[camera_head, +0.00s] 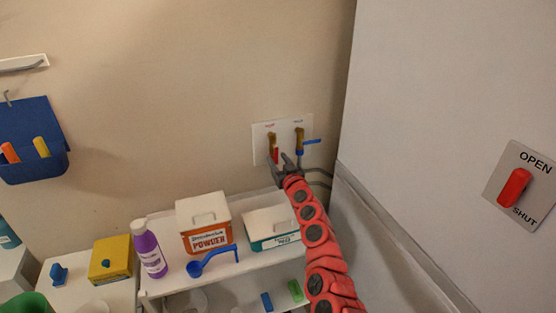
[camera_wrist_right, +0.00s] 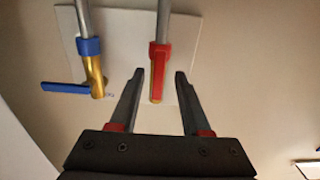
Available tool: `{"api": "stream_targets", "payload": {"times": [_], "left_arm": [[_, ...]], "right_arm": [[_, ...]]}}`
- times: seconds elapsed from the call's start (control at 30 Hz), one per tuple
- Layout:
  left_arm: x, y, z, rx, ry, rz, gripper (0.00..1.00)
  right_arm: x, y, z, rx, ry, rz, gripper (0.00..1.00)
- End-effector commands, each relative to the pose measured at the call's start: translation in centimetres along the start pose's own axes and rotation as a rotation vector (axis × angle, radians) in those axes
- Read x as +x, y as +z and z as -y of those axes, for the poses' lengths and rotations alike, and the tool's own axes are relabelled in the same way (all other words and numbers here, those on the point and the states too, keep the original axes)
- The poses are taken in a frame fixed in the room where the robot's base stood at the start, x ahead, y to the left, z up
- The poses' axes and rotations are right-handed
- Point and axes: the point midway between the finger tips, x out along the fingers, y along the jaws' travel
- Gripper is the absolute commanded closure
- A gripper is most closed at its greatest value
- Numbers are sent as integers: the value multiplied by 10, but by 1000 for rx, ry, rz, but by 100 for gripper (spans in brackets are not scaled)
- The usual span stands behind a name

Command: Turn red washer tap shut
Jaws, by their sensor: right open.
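The red washer tap (camera_head: 275,153) is the left one of two taps on a white wall plate (camera_head: 262,130). It has a brass body, and its red lever lies in line with its pipe. In the right wrist view the red tap (camera_wrist_right: 158,72) lies between the finger tips. My right gripper (camera_head: 286,162) is open just below the tap in the head view; it also shows in the wrist view (camera_wrist_right: 158,76), a finger on each side of the lever. I see no clear contact. My left gripper is not in view.
The blue tap (camera_head: 308,142) is close on the right, its lever sideways. A red handle (camera_head: 514,187) on an OPEN/SHUT plate is on the right-hand panel. Below stand a powder box (camera_head: 204,222), another white box (camera_head: 270,226), a purple bottle (camera_head: 149,250) and a blue scoop (camera_head: 212,260).

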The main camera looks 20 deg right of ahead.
Motion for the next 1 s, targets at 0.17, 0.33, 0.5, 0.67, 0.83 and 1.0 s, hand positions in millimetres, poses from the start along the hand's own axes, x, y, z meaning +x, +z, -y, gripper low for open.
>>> {"api": "stream_targets", "payload": {"times": [0.17,0.33,0.5,0.67,0.83,1.0], "left_arm": [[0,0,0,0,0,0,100],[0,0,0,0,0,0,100],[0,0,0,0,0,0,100],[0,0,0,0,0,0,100],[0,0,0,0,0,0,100],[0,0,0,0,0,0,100]], "right_arm": [[6,1,-1,-1,1,4,52],[6,2,-2,0,4,4,52],[6,2,-2,0,4,4,60],[6,2,-2,0,4,4,88],[6,2,-2,-1,3,4,100],[6,2,-2,0,3,5,100]]}}
